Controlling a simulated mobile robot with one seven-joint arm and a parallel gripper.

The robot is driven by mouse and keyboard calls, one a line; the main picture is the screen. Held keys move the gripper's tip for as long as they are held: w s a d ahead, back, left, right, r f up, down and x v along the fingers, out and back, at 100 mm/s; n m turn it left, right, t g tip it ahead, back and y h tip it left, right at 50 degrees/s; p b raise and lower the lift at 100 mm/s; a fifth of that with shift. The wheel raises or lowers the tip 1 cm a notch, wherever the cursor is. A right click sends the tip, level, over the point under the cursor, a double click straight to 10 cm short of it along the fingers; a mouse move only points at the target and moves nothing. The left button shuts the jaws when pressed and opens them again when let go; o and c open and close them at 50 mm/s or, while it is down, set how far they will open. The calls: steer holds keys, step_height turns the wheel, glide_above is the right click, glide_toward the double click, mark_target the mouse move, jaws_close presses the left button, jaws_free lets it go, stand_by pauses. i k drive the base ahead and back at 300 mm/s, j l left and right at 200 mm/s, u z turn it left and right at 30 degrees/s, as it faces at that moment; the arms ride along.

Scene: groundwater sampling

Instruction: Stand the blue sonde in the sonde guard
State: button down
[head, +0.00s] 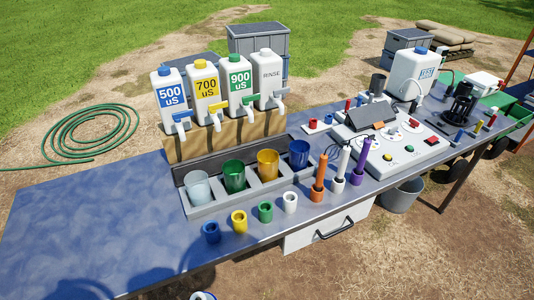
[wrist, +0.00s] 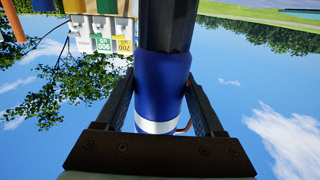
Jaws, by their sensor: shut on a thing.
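In the wrist view my gripper (wrist: 158,120) is shut around the blue sonde (wrist: 162,85). The sonde has a blue body with a white band near the gripper's base and a thick dark shaft running out of the top of the picture. A small copper-coloured loop shows at its side. The sonde is in the air, with sky behind it. A black cage-like stand, which looks like the sonde guard (head: 462,104), is on a dark base at the right end of the table in the head view. My gripper is not clearly seen there; a small white-and-blue round top (head: 203,296) shows at the bottom edge.
The blue table (head: 90,225) is bare at left. Colored cups (head: 239,221) and upright probes (head: 338,180) line its front. A tray (head: 230,203) of beakers and labelled dispensers (head: 206,92) stand behind. A white console (head: 400,150) and small colored posts (head: 477,127) are near the cage.

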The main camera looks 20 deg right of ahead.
mark_target(455, 118)
steer(key=z, duration=2)
